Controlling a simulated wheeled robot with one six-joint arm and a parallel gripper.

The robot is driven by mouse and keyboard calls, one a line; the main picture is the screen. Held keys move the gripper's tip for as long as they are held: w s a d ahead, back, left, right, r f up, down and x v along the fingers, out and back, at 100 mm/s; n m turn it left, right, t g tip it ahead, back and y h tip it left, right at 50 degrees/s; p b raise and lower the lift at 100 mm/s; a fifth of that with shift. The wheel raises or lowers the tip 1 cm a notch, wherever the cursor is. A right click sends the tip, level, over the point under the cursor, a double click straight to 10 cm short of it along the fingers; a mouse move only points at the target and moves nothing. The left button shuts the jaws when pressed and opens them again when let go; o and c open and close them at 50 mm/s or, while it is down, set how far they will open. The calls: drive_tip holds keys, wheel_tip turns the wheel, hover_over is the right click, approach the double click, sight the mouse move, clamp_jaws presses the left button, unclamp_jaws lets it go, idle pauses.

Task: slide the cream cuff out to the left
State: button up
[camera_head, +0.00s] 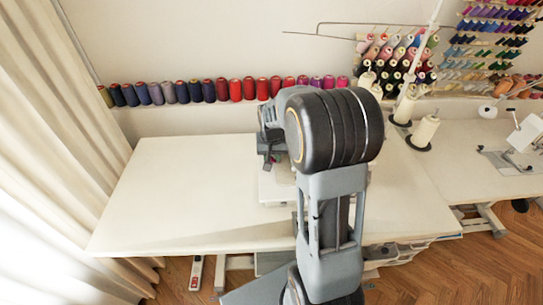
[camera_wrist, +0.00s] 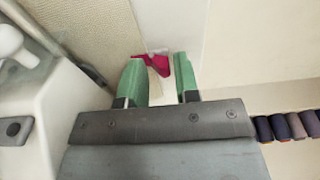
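My gripper (camera_wrist: 159,72) shows in the wrist view with two green fingers spread apart. A small magenta piece (camera_wrist: 157,64) shows just beyond and between the fingertips, over a pale surface. I cannot make out the cream cuff as a separate thing against the pale surface between the fingers. I see no clear hold on anything. In the head view my arm hides most of the sewing machine area and the fingers.
The white sewing table (camera_head: 190,175) is bare on its left side. A row of thread spools (camera_head: 222,90) lines the wall behind it. A white machine body (camera_wrist: 25,85) stands close on the left in the wrist view. A cream cone (camera_head: 425,132) stands to the right.

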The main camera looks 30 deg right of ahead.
clamp_jaws()
drive_tip(key=shift+a, duration=0.1)
drive_tip(key=shift+w+a, duration=0.3)
drive_tip(key=shift+a, duration=0.35)
drive_tip(key=shift+w+a, duration=0.25)
drive_tip(key=shift+a, duration=0.4)
drive_tip(key=shift+w+a, duration=0.3)
drive_tip(key=shift+a, duration=0.35)
drive_tip(key=shift+o, duration=2)
unclamp_jaws()
